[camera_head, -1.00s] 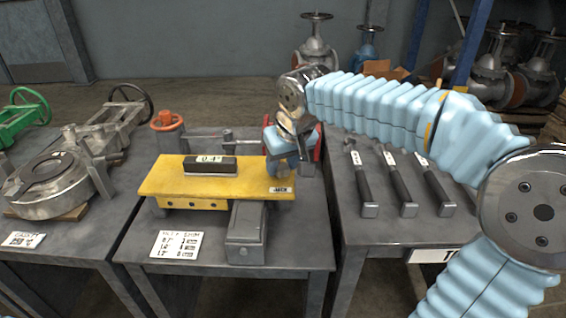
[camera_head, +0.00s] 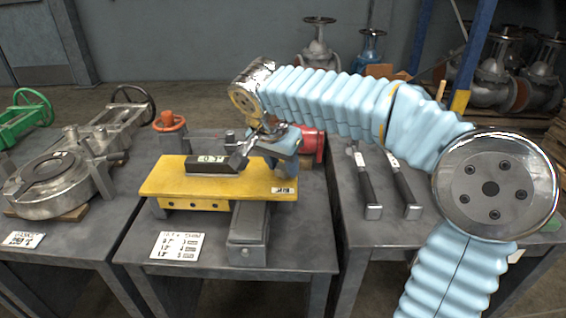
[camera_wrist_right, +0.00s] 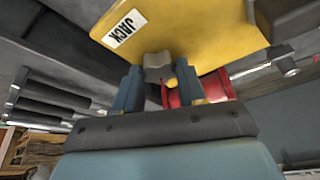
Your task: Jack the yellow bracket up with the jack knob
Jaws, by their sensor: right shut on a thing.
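The yellow bracket (camera_head: 165,178) lies as a flat plate on the middle table in the head view. Its corner with the JACK label also shows in the right wrist view (camera_wrist_right: 185,30). A black level (camera_head: 195,166) on the plate appears to read 0.3°. My right gripper (camera_head: 278,160) is at the plate's right end, its body tilted. In the right wrist view its two fingers (camera_wrist_right: 158,85) are shut on the grey jack knob (camera_wrist_right: 158,65), beside the JACK label. The knob is hidden in the head view. My left gripper is not in view.
A grey block (camera_head: 247,240) and a white chart card (camera_head: 176,245) are at the front of the table. An orange handwheel (camera_head: 169,122) stands behind the plate. A red part (camera_head: 311,143) is behind my gripper. Dark-handled tools (camera_head: 368,190) lie on the right table.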

